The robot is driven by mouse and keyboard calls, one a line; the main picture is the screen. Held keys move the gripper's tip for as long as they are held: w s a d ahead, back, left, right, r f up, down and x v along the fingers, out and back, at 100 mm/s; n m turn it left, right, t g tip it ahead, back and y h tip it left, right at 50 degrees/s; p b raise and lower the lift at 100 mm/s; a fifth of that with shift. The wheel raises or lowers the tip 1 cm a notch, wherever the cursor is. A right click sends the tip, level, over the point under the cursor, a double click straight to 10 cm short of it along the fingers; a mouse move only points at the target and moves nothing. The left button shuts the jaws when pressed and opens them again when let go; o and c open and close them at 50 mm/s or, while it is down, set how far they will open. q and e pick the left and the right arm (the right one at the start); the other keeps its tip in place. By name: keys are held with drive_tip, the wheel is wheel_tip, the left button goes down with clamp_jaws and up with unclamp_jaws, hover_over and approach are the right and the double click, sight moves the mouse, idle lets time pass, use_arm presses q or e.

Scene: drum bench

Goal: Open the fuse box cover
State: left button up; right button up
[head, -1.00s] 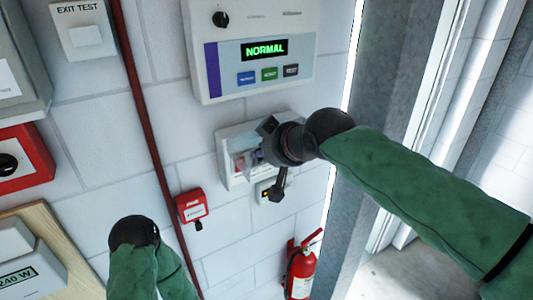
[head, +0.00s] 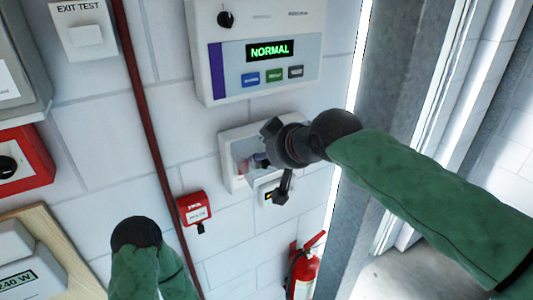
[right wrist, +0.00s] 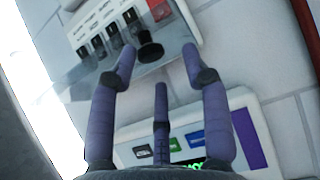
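The fuse box (head: 228,160) is a small white wall box below the NORMAL panel in the head view, partly hidden by my right gripper (head: 266,158). In the right wrist view it shows several dark fuses and a red part (right wrist: 158,10). Its clear cover (right wrist: 85,82) has a black knob (right wrist: 150,47). The cover appears to reach past the box edge; its exact angle is unclear. My right gripper (right wrist: 158,60) has its fingers spread, with the knob between the fingertips and no clear grip. Only my left wrist shows in the head view, at lower left; its fingers are hidden.
The NORMAL panel (head: 302,50) juts out above the fuse box. A red call point (head: 194,207) and a red pipe (head: 147,120) are to the left. A fire extinguisher (head: 304,270) hangs at lower right.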

drive_tip(key=v, duration=1.1)
drive_tip(key=shift+d, duration=0.1)
drive_tip(key=shift+f, duration=0.1)
